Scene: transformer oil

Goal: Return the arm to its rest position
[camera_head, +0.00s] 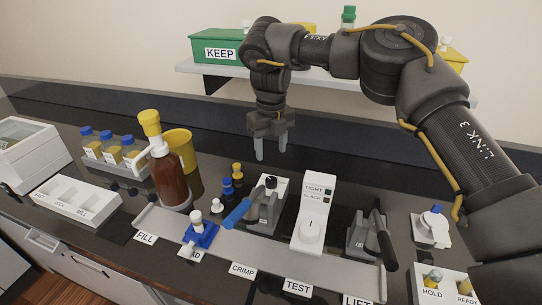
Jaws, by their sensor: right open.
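My right arm (470,150) comes in from the right and bends over the back of the bench. Its gripper (271,150) points down above the rear of the bench, behind the crimp station. The two grey fingers are apart with nothing between them. The gripper touches no object that I can see. My left gripper is not in view.
A shelf (235,71) with a green KEEP box (217,47) is behind the arm. Below are a brown bottle (168,178), a yellow cup (180,145), a blue-handled crimper (262,204), a TIGHT/SLACK tester (313,215) and a lift lever (374,240). A HOLD/READY rack (445,291) is front right.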

